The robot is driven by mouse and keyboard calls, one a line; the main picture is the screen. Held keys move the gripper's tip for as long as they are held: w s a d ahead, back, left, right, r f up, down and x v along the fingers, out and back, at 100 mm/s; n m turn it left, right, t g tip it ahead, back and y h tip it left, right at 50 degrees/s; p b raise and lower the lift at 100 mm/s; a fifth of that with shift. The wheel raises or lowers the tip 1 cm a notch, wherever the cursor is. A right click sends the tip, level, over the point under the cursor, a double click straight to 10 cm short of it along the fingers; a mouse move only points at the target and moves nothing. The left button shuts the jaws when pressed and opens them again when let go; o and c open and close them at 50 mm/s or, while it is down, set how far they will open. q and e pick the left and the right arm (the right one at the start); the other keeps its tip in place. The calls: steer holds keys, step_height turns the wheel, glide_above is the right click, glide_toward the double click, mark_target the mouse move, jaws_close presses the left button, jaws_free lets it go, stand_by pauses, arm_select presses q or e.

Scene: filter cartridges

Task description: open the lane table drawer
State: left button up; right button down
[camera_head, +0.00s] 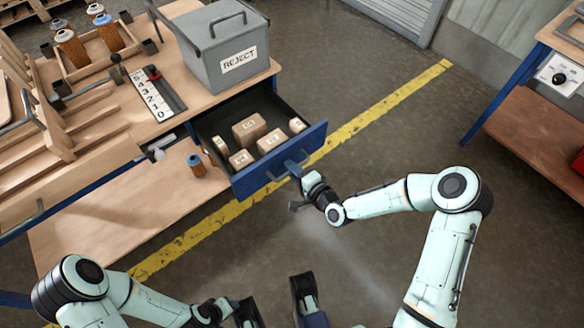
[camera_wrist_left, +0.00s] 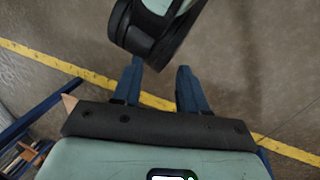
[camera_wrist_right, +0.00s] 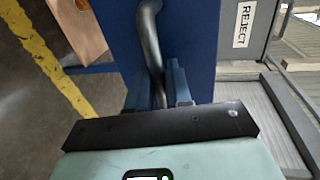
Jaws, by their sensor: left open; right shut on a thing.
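The lane table drawer (camera_head: 290,162) stands pulled out from the table (camera_head: 185,100), with several small labelled cartons (camera_head: 250,129) inside. Its blue front and dark bar handle show in the right wrist view, where the handle (camera_wrist_right: 150,45) runs down between my fingers. My right gripper (camera_head: 297,172) is shut on the handle; it also shows in the right wrist view (camera_wrist_right: 160,88). My left gripper (camera_head: 275,300) is open and empty over the floor, away from the drawer; its two blue fingers stand apart in the left wrist view (camera_wrist_left: 158,85).
A grey REJECT bin (camera_head: 222,55) stands on the table above the drawer. A small orange cartridge (camera_head: 196,165) stands on the lower shelf (camera_head: 120,215) left of the drawer. A yellow floor line (camera_head: 385,108) passes under the drawer.

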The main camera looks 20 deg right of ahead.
steer(key=c, duration=1.2)
jaws_free()
steer(key=shift+s+d, duration=0.1)
arm_select(q)
steer(key=shift+g+h, duration=0.3)
steer(key=shift+g, duration=0.4)
steer(key=s+r+p, duration=0.1)
steer(key=s+d+r, duration=0.1)
steer(key=s+d+r+p, duration=0.1)
steer(key=s, duration=0.1)
steer(key=shift+r+p, duration=0.15)
steer(key=shift+p, duration=0.2)
arm_select(e)
steer(key=v, duration=1.3)
steer(key=shift+s, duration=0.1)
